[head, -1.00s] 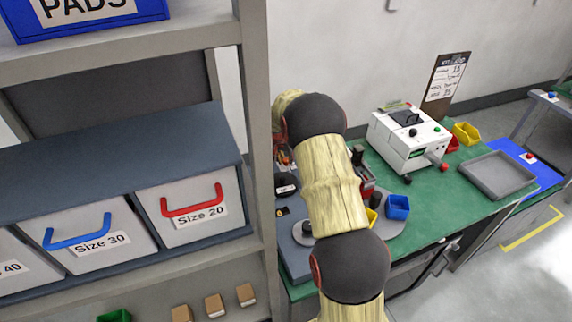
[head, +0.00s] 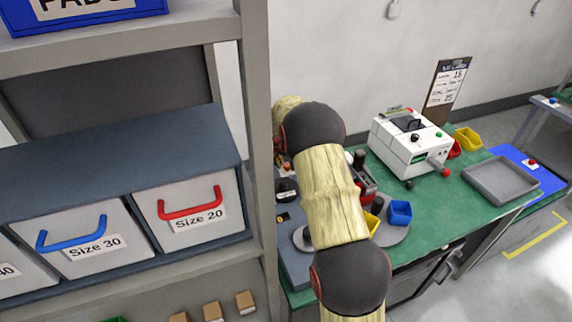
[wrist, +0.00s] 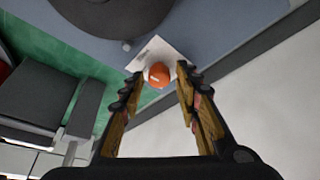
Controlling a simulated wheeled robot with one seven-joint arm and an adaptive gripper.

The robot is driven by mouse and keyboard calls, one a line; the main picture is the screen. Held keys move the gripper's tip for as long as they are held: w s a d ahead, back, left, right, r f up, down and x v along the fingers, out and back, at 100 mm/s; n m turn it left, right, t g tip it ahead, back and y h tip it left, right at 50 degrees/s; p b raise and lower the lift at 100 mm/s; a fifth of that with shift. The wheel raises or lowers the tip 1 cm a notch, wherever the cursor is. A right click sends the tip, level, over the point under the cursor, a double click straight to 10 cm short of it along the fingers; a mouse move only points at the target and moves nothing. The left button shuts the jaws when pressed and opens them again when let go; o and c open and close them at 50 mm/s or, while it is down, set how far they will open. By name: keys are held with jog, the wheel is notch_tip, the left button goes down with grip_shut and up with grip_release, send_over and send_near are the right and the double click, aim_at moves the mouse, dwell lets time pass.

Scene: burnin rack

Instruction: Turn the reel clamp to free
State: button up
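In the wrist view, an orange round knob (wrist: 158,76) with a pale mark sits on a white label plate (wrist: 150,55) near the edge of a blue-grey surface. It appears to be the reel clamp, but its label is too small to read. My gripper (wrist: 159,78) is open, one finger on each side of the knob, with a visible gap on both sides. A large dark disc (wrist: 112,12) lies just beyond the plate.
The green bench (head: 440,198) holds a white tester (head: 407,145), a blue bin (head: 399,212) and a grey tray (head: 500,181). A rack post (head: 259,150) stands close left of my arm, beside shelves with Size 20 (head: 185,205) and Size 30 (head: 85,243) boxes.

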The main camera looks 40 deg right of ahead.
jog(key=shift+o, duration=0.5)
jog(key=v, duration=1.2)
